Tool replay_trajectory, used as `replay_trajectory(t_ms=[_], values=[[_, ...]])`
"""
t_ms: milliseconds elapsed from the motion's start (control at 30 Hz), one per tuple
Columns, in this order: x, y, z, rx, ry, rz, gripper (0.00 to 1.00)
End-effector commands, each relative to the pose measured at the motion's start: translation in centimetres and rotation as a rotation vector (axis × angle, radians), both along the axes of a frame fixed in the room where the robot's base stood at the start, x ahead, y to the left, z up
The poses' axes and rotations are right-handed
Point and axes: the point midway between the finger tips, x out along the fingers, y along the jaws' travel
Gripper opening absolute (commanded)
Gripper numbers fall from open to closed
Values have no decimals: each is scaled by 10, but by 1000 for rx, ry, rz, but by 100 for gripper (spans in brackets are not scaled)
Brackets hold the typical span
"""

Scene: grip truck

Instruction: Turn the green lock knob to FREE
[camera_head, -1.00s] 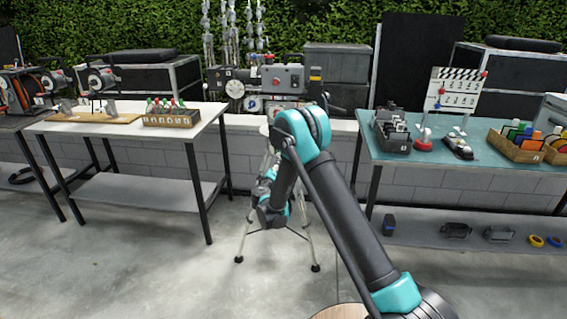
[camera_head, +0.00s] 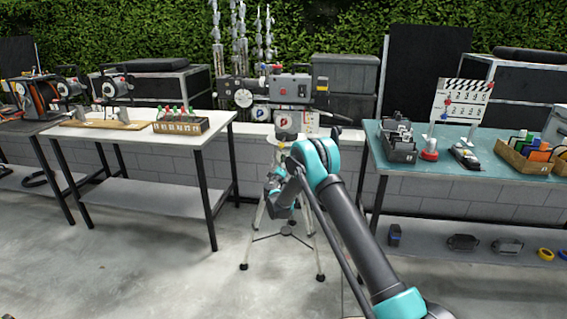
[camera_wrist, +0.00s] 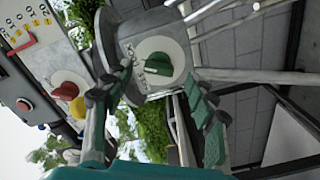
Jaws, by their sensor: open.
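The green lock knob (camera_wrist: 157,68) sits on a pale round plate on a grey housing in the wrist view, with lettering beside it too small and tilted to read surely. My gripper (camera_wrist: 158,78) is open, with one dark-green finger to the left of the knob and the other to its right. The fingers appear apart from the knob, though depth is hard to judge. In the head view the camera rig (camera_head: 275,90) stands on a tripod (camera_head: 287,228) behind my arm. The knob cannot be made out there, and my gripper is mostly hidden.
In the wrist view, a red knob (camera_wrist: 67,90) and a yellow ball (camera_wrist: 77,107) lie close left of my left finger. Tripod legs run behind the right finger. A white table (camera_head: 140,137) stands left and a teal table (camera_head: 470,180) right.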

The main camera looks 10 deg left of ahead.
Motion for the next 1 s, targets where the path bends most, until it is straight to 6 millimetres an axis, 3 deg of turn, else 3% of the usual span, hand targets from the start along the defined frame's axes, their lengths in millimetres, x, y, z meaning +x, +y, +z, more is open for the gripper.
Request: replay_trajectory(t_ms=[100,300,633,1000], values=[[19,-1,0,0,0,-1,57],[36,-1,0,0,0,-1,57],[39,-1,0,0,0,0,57],[38,-1,0,0,0,0,12]])
